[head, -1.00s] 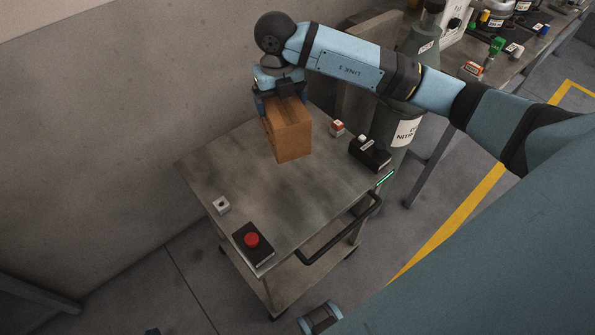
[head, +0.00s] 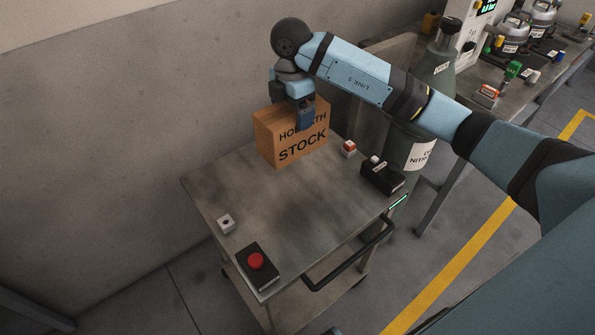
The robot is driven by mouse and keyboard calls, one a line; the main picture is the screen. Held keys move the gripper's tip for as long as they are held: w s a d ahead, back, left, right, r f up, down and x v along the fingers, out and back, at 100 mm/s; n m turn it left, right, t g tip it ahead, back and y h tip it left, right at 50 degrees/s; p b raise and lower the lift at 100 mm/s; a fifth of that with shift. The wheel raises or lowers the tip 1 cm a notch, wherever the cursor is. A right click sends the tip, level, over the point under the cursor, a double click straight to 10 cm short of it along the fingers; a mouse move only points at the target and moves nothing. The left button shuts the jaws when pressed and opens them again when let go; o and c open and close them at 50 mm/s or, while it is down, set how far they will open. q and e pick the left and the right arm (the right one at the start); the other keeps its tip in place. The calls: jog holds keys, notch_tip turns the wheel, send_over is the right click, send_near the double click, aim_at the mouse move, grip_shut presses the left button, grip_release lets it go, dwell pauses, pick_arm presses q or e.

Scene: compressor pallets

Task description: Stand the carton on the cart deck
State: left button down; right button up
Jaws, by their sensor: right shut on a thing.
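The brown cardboard carton (head: 278,148) is at the far end of the grey cart deck (head: 270,205), with its lettered side, ending in "STOCK", facing me. It looks upright. Its lower edge appears at or very close to the deck; I cannot tell whether it bears on it. My right gripper (head: 303,112) comes down from above and is shut on the carton's upper part. One finger shows against the lettered face; the other is hidden. My left gripper is not in view.
The deck's middle is clear. A gas cylinder (head: 409,147) stands beyond the right side; a wall is behind.

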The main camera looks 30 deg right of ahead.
aim_at(293, 146)
notch_tip(293, 146, down, 12)
jog(key=shift+r, duration=0.2)
jog(key=shift+f, duration=2.15)
jog(key=shift+f+b, duration=0.15)
jog(key=shift+b, duration=0.15)
jog(key=o, duration=1.3)
jog(key=shift+o, duration=0.2)
notch_tip(293, 146, up, 11)
jog(key=shift+f, duration=0.1)
jog(key=shift+r, duration=0.75)
